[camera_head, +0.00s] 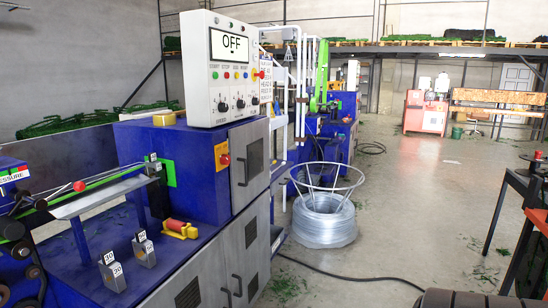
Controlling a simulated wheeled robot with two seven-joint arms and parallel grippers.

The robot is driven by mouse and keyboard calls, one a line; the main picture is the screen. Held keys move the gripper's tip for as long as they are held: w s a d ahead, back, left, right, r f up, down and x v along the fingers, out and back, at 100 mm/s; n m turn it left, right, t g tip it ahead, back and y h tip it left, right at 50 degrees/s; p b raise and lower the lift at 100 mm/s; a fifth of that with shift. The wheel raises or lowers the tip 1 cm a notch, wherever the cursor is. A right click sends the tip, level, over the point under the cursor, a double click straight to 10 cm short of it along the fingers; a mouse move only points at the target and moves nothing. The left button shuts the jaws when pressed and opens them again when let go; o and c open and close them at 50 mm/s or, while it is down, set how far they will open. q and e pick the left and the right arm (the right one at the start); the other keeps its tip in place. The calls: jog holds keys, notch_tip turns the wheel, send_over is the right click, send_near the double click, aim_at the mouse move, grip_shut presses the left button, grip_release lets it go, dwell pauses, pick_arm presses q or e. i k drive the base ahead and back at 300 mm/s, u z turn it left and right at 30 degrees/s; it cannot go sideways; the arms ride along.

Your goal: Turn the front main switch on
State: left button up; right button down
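A blue machine (195,150) stands at the left. A red rotary switch on a yellow-orange plate (222,158) sits on its front face; its exact setting is too small to tell. A white control box (205,85) on top has a screen (232,45) reading "OFF", with small coloured buttons and black knobs below it. A second red knob on a yellow plate (256,75) is on the box's right side. I cannot tell from labels which one is the main switch. Neither of my grippers is in view.
A wire coil in a metal stand (323,220) is on the floor right of the machine. A black cable (345,273) crosses the floor. A dark workbench (520,185) stands at the right edge. The floor (420,220) between is mostly clear.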

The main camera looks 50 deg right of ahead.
aim_at(225, 159)
jog(key=z, duration=1.4)
